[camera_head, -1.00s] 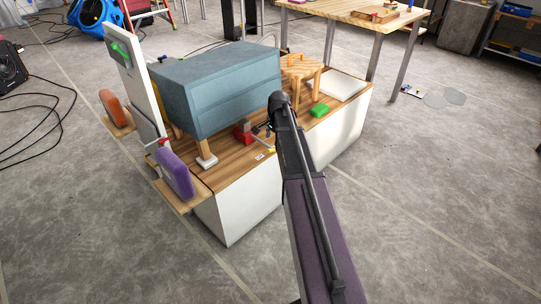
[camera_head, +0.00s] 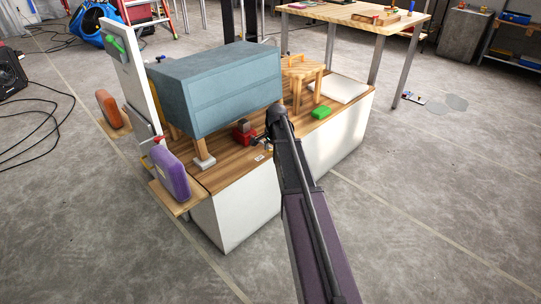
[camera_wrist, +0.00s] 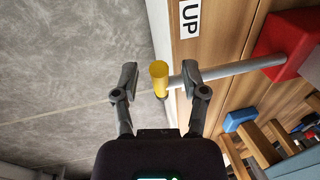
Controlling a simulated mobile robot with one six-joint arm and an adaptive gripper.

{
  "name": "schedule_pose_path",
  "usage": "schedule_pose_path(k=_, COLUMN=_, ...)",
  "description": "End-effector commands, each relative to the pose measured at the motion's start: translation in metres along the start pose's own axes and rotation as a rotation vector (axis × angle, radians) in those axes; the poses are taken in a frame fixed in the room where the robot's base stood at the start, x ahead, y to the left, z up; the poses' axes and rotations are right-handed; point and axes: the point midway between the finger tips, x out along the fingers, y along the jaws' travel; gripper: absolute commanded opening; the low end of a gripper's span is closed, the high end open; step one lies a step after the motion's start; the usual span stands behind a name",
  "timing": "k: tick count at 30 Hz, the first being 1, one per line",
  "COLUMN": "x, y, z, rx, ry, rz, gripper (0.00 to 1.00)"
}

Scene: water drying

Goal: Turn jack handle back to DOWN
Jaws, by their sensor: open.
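The red jack (camera_head: 242,131) sits on the wooden top under the front of the blue-grey cabinet; its red body also shows in the wrist view (camera_wrist: 285,45). The grey handle rod (camera_wrist: 235,68) runs left from the body to a yellow grip (camera_wrist: 158,76). A white "UP" label (camera_wrist: 189,17) lies beside the rod on the wood. My gripper (camera_wrist: 158,78) is open, with one finger on each side of the yellow grip. The right finger overlaps the rod in the picture; whether they touch cannot be told. In the head view my arm's end hides most of the gripper.
The blue-grey cabinet (camera_head: 215,88) stands on wooden legs above the jack. A purple pad (camera_head: 168,173) is at the left end. The floor in front is clear.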

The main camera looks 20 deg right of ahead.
Motion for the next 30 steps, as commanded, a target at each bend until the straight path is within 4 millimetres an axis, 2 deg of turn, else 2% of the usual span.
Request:
schedule_pose_path(k=3, x=0.0056, y=0.0001, z=-0.0001, rx=0.000, ry=0.000, rz=0.000, gripper=0.57)
schedule_pose_path(k=15, x=0.0063, y=0.0001, z=-0.0002, rx=0.000, ry=0.000, rz=0.000, gripper=0.57)
schedule_pose_path(k=16, x=0.0063, y=0.0001, z=-0.0002, rx=0.000, ry=0.000, rz=0.000, gripper=0.54)
schedule_pose_path(k=17, x=0.0063, y=0.0001, z=-0.0002, rx=0.000, ry=0.000, rz=0.000, gripper=0.45)
schedule_pose_path(k=21, x=0.0063, y=0.0001, z=-0.0003, rx=0.000, ry=0.000, rz=0.000, gripper=0.03)
schedule_pose_path(k=22, x=0.0063, y=0.0001, z=-0.0003, rx=0.001, ry=0.000, rz=0.000, gripper=0.00)
schedule_pose_path(k=30, x=0.0070, y=0.0005, z=0.0005, rx=-0.002, ry=0.011, rz=-0.001, gripper=0.00)
